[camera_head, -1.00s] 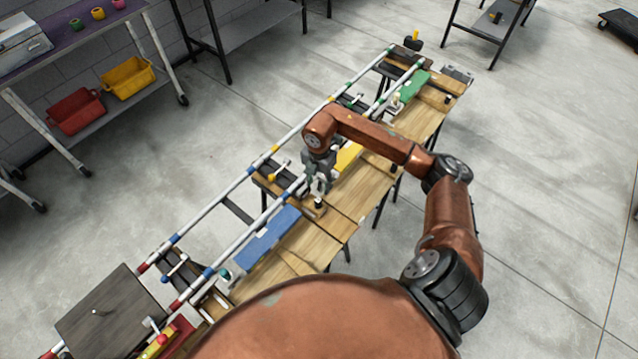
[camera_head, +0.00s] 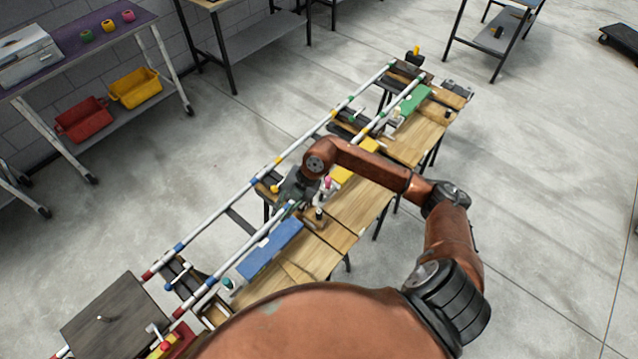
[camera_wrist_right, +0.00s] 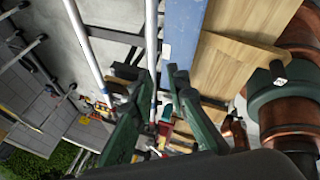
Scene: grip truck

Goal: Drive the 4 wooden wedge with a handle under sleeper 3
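The track of two pale rails (camera_head: 215,226) with coloured bands runs diagonally across the head view, over dark sleepers. One sleeper (camera_head: 182,277) shows near the blue bands; I cannot read any sleeper number. A wooden wedge with a dark handle (camera_head: 318,217) sits on the plank bench beside the near rail. My right gripper (camera_head: 291,193) is over the near rail, to the left of that wedge and apart from it. In the wrist view its two dark green fingers (camera_wrist_right: 153,92) stand apart, with a rail visible between them. My left gripper is out of view.
A blue block (camera_head: 270,249), a yellow block (camera_head: 357,160) and a green block (camera_head: 413,100) lie along the bench. A dark board (camera_head: 112,314) is at the lower left. A side table with red (camera_head: 83,118) and yellow (camera_head: 135,88) bins stands upper left.

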